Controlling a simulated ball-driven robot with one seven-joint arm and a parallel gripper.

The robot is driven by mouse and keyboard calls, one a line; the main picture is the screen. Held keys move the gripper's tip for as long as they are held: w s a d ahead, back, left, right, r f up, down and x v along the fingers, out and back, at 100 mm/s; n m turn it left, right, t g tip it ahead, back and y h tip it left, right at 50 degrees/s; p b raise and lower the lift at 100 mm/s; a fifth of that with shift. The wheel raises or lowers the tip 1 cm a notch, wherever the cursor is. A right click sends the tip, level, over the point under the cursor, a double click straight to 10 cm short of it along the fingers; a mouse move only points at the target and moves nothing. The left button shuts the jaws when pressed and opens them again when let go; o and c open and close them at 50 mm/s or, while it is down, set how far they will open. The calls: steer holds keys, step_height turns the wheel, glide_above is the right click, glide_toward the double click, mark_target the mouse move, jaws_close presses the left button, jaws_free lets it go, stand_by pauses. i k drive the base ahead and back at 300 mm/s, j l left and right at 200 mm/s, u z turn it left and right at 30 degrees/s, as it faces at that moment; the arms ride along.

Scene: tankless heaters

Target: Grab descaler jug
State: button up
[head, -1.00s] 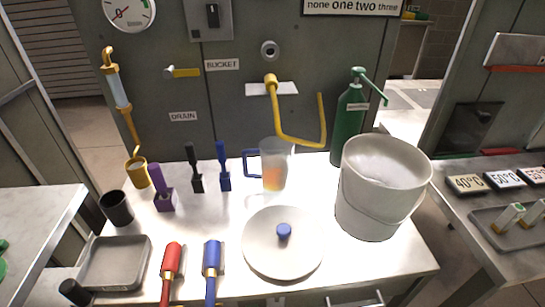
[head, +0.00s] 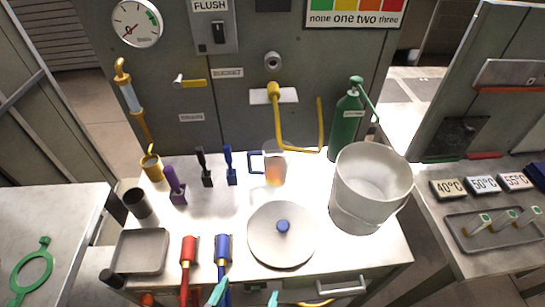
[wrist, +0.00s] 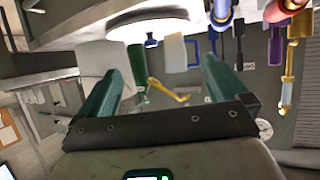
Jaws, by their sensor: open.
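A clear jug (head: 275,168) with a blue handle and orange liquid stands on the white worktop (head: 215,200), behind a round lid. A green pump bottle (head: 345,122) stands further right; its small label is too blurred to read. My gripper (head: 245,296) shows at the bottom edge of the head view, its teal fingertips apart and empty, in front of the lid and well short of the jug. The wrist view is upside down; there my gripper (wrist: 160,75) is open, with the jug (wrist: 177,52) and green bottle (wrist: 137,66) beyond the fingers.
A grey bucket (head: 372,185) stands right of the jug. The round lid (head: 262,245) with a blue knob lies between gripper and jug. Red (head: 188,255) and blue (head: 222,255) handled tools lie at the front. A yellow pipe (head: 300,147) hangs above and behind the jug.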

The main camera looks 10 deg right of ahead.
mark_target(275, 173)
steer(key=i+l, duration=0.25)
steer(key=i, duration=0.2)
steer(key=i+l, duration=0.2)
steer(key=i, duration=0.2)
